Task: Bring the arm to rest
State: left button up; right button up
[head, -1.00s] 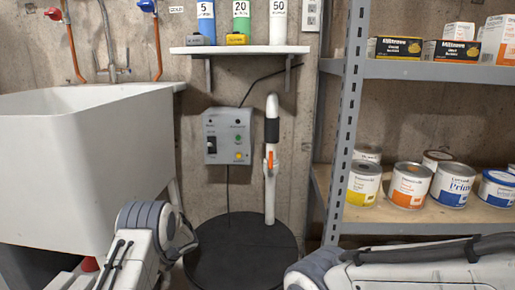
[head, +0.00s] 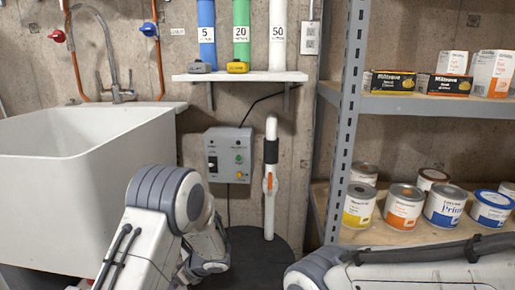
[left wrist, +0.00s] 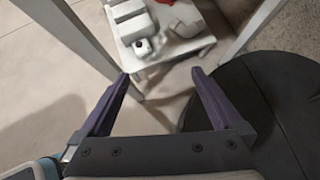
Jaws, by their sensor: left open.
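My left arm (head: 165,215) is folded at the lower left in the head view, in front of the white sink. Its gripper is hidden there. In the left wrist view the left gripper (left wrist: 160,88) shows two dark fingers spread apart with nothing between them. My right arm (head: 400,272) lies across the lower right of the head view, and its gripper is out of frame.
A white sink (head: 60,180) stands at left. A black round base (head: 258,250) carries a white post (head: 270,205) before a grey control box (head: 228,155). A metal shelf (head: 425,105) with several cans stands at right. Pale floor (left wrist: 40,80) shows below.

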pick_arm(q)
jog(key=s+r+n+g+h+p, duration=0.1)
jog(key=s+r+n+g+p, duration=0.2)
jog(key=s+r+p, duration=0.3)
jog(key=s+d+r+n+g+p, duration=0.1)
jog(key=s+r+n+g+p, duration=0.2)
jog(key=s, duration=1)
jog(key=s+d+r+n+g+h+p, duration=0.1)
jog(key=s+r+n+g+p, duration=0.2)
jog(key=s+r+n+p, duration=0.4)
jog(key=shift+s+r+g+h+p, duration=0.35)
jog(key=shift+s+r+p, duration=0.95)
jog(key=shift+r+p, duration=1.15)
jog(key=shift+f+p, duration=0.4)
